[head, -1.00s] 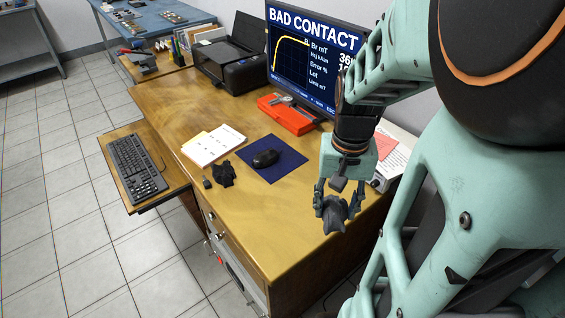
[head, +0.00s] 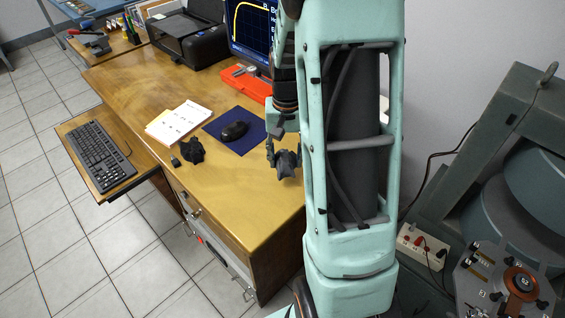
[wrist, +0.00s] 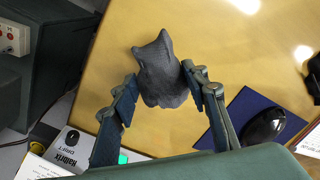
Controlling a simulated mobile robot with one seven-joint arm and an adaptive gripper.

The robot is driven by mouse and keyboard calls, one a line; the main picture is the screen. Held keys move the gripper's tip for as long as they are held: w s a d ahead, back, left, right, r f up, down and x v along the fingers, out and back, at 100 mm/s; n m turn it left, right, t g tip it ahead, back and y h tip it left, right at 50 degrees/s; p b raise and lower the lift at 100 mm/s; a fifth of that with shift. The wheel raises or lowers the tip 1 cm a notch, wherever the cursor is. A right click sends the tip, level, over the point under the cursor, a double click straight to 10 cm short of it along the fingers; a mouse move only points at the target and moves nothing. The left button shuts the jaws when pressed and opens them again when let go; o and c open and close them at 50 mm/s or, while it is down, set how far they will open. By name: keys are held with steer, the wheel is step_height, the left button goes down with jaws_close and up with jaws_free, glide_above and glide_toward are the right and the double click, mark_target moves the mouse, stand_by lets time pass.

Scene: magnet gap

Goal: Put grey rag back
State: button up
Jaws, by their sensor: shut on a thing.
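The grey rag (wrist: 162,72) is crumpled between the fingers of my gripper (wrist: 165,88) in the wrist view. My gripper is shut on it and holds it over the wooden desk. In the head view the rag (head: 287,163) hangs from my gripper (head: 284,152) near the desk's right front edge, partly hidden by my arm. A second dark, crumpled thing (head: 193,151) lies on the desk in front of the papers; I cannot tell what it is.
A black mouse (head: 234,131) is on a blue mat (head: 250,122). A keyboard (head: 98,155) lies on the pull-out shelf. A red case (head: 246,82) is by the monitor (head: 250,30). Green machinery (head: 500,150) and a white socket box (head: 422,245) stand right of the desk.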

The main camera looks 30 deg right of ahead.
mark_target(285, 166)
steer(key=shift+w+f, duration=0.25)
steer(key=shift+f, duration=0.1)
steer(key=shift+w+f, duration=0.15)
steer(key=shift+f, duration=1.5)
steer(key=shift+f+b, duration=0.15)
steer(key=shift+b, duration=0.2)
steer(key=o, duration=1.1)
step_height(285, 166, up, 12)
steer(key=shift+r+p, duration=0.15)
steer(key=shift+p, duration=0.85)
